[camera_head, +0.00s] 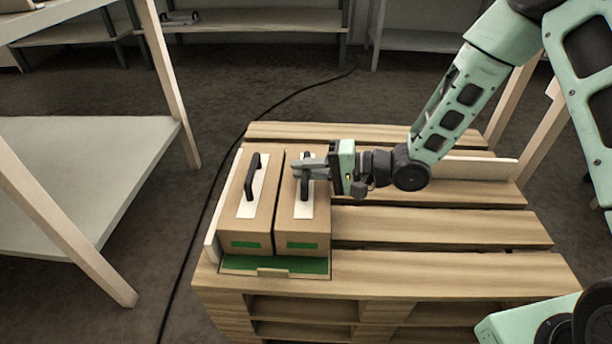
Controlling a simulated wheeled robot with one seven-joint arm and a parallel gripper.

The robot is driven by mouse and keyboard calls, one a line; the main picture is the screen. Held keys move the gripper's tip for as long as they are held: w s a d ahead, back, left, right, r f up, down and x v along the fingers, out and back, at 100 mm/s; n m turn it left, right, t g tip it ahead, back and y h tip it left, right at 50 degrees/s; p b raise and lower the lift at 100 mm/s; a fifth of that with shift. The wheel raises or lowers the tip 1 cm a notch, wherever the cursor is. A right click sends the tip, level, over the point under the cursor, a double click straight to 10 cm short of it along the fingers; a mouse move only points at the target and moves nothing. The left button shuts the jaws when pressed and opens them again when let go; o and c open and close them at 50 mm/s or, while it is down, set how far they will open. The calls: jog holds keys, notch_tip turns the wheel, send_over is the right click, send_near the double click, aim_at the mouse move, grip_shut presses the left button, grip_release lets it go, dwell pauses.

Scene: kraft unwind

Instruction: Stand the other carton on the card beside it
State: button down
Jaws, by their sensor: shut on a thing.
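Two brown cartons stand side by side at the left end of the wooden pallet, a narrow gap between them. Each has a white strip and a black handle on top and a green label low on its near face. The left carton (236,228) is free of my gripper. My gripper (304,168) is shut on the handle of the right carton (294,231), reaching in from the right. A green card (275,264) shows in front of both cartons; the cartons hide the rest of it. I cannot tell whether the right carton touches it.
The pallet (440,228) has bare slats with gaps to the right of the cartons. Low wooden strips edge it at left and back. A small wooden block (272,272) sits at the card's near edge. A table (85,185) stands at left; a black cable (190,262) crosses the floor.

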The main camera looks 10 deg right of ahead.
jog(key=shift+f, duration=0.25)
jog(key=shift+f, duration=0.1)
jog(key=c, duration=1.4)
grip_release()
